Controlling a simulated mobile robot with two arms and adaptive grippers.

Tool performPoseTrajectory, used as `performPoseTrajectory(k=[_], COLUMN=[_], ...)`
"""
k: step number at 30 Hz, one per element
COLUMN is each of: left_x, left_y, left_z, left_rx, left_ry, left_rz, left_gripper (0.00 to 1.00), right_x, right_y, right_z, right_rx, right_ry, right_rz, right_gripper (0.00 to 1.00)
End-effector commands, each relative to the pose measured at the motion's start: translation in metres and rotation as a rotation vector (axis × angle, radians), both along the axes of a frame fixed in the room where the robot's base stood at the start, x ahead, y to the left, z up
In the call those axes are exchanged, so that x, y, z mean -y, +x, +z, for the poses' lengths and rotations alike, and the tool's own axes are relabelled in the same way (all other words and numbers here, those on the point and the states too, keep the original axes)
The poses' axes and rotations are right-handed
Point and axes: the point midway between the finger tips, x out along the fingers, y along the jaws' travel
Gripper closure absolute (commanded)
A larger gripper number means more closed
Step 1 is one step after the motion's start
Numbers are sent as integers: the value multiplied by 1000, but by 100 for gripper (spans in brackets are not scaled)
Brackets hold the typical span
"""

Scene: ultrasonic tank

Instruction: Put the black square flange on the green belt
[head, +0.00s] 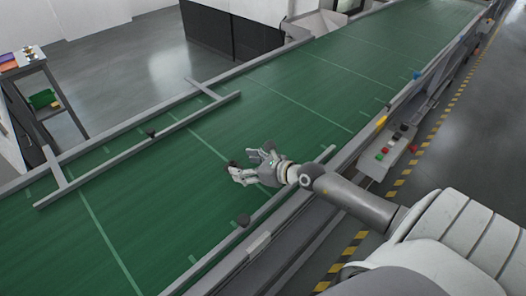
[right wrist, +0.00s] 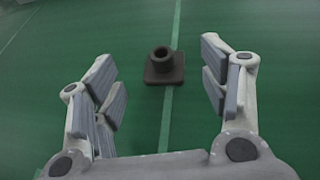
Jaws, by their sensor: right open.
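The black square flange (right wrist: 165,67) lies on the green belt (right wrist: 215,20) in the right wrist view, square base down and round collar up, on a pale cross line. In the head view only a small dark part of it (head: 232,163) shows by my right fingertips. My right gripper (head: 243,165) is over the belt (head: 300,90), open and empty. In the right wrist view its fingers (right wrist: 160,85) stand wide apart, with the flange beyond and between them, apart from both. My left gripper is not in view.
A grey guide rail (head: 140,145) with a dark knob runs along the belt's far side. A control box with coloured buttons (head: 392,150) is on the near edge. The belt's upper stretch is clear.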

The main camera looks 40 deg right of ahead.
Motion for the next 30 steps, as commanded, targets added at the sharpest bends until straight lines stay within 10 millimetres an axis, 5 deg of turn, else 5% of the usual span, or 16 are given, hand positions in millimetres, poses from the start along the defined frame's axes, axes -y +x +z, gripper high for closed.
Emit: performPoseTrajectory(k=[15,30], left_x=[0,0], left_y=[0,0], left_z=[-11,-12], left_rx=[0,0], left_ry=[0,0], left_rz=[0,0], left_gripper=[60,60], right_x=[23,25], right_y=[-64,-71], right_z=[26,31], right_rx=[-3,-1], right_ry=[-1,0], right_rz=[0,1], right_gripper=[31,31])
